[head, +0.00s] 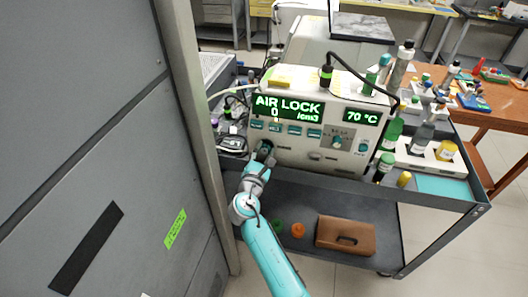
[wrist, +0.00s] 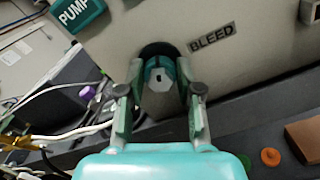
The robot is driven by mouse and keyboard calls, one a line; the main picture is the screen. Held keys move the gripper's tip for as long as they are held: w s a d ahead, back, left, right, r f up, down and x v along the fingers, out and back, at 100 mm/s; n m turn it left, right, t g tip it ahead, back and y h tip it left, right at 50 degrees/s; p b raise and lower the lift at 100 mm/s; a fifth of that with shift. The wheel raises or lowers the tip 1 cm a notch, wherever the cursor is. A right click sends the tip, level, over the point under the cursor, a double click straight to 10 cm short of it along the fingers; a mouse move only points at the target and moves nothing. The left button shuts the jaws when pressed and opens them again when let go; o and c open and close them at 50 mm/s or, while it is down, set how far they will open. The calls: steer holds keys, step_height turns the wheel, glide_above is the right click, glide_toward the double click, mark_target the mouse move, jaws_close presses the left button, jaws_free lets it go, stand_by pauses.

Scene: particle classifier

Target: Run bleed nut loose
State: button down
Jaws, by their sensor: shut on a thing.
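The bleed nut (wrist: 160,76) is a teal and light grey round knob in a dark recess on the front of the classifier (head: 310,121). It sits left of the label BLEED (wrist: 212,37) in the wrist view. My gripper (wrist: 163,75) has one finger on each side of the nut and is shut on it. In the head view my gripper (head: 262,157) reaches the lower left of the front panel and hides most of the nut. The classifier's display (head: 289,108) reads AIR LOCK and 0 /cm3, and a smaller display (head: 361,117) reads 70 °C.
The classifier stands on a grey cart. Several bottles (head: 392,134) crowd its right side, and cables (head: 232,102) run at its left. A brown case (head: 345,235) lies on the lower shelf. A tall grey cabinet (head: 92,150) stands close to the left of my arm.

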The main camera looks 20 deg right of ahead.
steer(key=shift+r, duration=0.1)
steer(key=c, duration=0.8)
jaws_free()
steer(key=shift+o, duration=0.2)
steer(key=shift+s, duration=0.1)
steer(key=shift+s+a, duration=0.2)
steer(key=shift+a, duration=0.1)
steer(key=v, duration=1.1)
steer(key=shift+s, duration=0.1)
steer(key=shift+d, duration=0.1)
